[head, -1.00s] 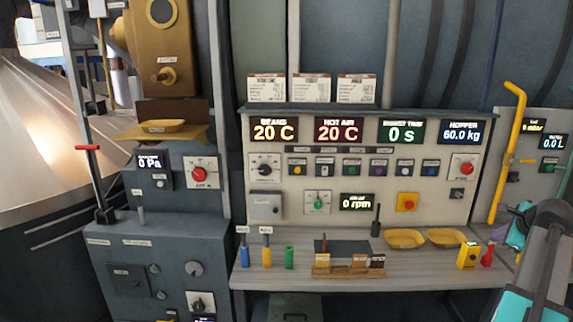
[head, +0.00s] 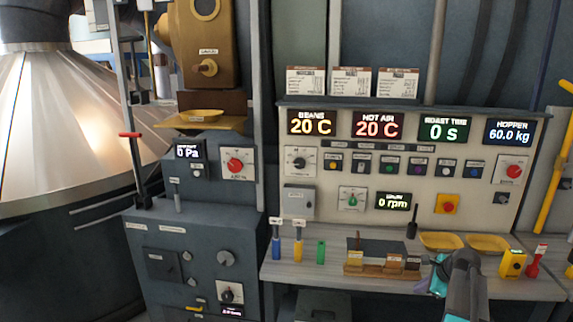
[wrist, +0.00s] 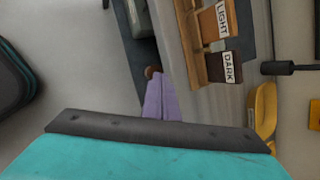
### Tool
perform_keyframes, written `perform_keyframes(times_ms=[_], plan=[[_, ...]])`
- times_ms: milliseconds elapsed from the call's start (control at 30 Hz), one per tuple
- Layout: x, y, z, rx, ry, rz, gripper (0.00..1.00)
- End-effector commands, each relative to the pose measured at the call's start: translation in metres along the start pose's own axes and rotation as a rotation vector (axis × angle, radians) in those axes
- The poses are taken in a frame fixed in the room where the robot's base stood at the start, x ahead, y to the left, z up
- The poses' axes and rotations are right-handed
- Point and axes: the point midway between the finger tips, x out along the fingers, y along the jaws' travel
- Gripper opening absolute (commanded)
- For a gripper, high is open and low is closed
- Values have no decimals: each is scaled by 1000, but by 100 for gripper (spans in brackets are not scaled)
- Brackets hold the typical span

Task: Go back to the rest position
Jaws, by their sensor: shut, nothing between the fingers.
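My gripper (head: 440,277) is at the lower right of the head view, in front of the bench edge, below the yellow trays. Its lilac finger parts (wrist: 160,98) show in the wrist view, together and with nothing between them. A dark bar and a teal part of my arm fill the bottom of the wrist view. No separate rest marker is seen.
The bench (head: 330,272) carries a wooden sample rack (head: 382,269), two yellow trays (head: 442,242) and a yellow device (head: 512,264). Behind it stands the control panel (head: 410,170). A grey cabinet (head: 195,260) and a large metal cone (head: 70,125) are at left. Floor (wrist: 65,60) is open beside the gripper.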

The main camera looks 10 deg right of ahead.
Motion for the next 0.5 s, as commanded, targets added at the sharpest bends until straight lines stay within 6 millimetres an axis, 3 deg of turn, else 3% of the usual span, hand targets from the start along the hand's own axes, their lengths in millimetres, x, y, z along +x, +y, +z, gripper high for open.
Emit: perform_keyframes(times_ms=[33,200,500], plan=[[21,19,10,-18,-5,32,0],[78,76,39,-86,-11,129,0],[161,193,78,-251,-15,306,0]])
